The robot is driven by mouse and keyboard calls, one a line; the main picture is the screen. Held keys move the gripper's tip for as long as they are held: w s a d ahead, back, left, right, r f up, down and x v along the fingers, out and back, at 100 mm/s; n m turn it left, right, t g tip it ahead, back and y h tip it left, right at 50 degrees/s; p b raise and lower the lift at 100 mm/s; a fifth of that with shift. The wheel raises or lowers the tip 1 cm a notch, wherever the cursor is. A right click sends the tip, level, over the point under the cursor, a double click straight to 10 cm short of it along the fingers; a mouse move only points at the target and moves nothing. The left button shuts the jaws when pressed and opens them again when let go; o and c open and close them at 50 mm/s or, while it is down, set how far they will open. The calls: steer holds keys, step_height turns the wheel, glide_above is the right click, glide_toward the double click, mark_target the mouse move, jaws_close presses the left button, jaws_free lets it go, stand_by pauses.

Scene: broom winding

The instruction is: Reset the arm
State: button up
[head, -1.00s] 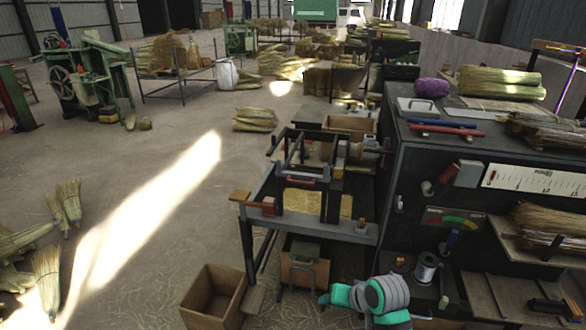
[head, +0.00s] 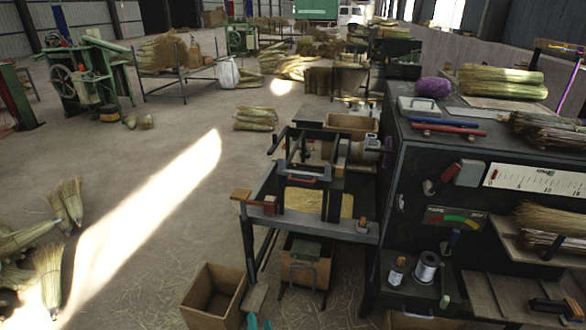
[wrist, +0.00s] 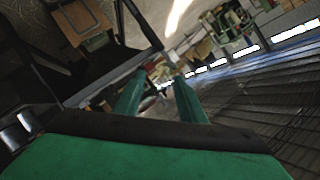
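My gripper (head: 259,323) shows only as two teal fingertips at the bottom edge of the head view, just right of an open cardboard box. In the wrist view my gripper (wrist: 160,76) has two green fingers standing apart, with background visible between them and nothing held. It is open and empty. The rest of my arm is out of the head view.
A metal workbench frame (head: 310,229) stands ahead, with a dark cabinet (head: 420,165) to its right. The open cardboard box (head: 212,297) is on the floor. Brooms (head: 48,270) lie at left. The floor (head: 130,170) left of the bench is largely clear.

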steer(key=s+f+h, duration=0.2)
steer(key=s+f, duration=0.2)
steer(key=s, duration=0.7)
steer(key=s+d+r+n, duration=0.2)
steer(key=s+d, duration=0.1)
steer(key=s, duration=0.5)
steer(key=s+d+r+n+t+h, duration=0.1)
steer(key=s+d+r+n, duration=0.1)
steer(key=s, duration=0.6)
steer(key=s+d+r+n+h, duration=0.1)
steer(key=s+d, duration=0.3)
steer(key=s, duration=0.4)
steer(key=shift+r+n+t, duration=0.3)
steer(key=shift+r+n, duration=0.2)
steer(key=shift+r, duration=0.4)
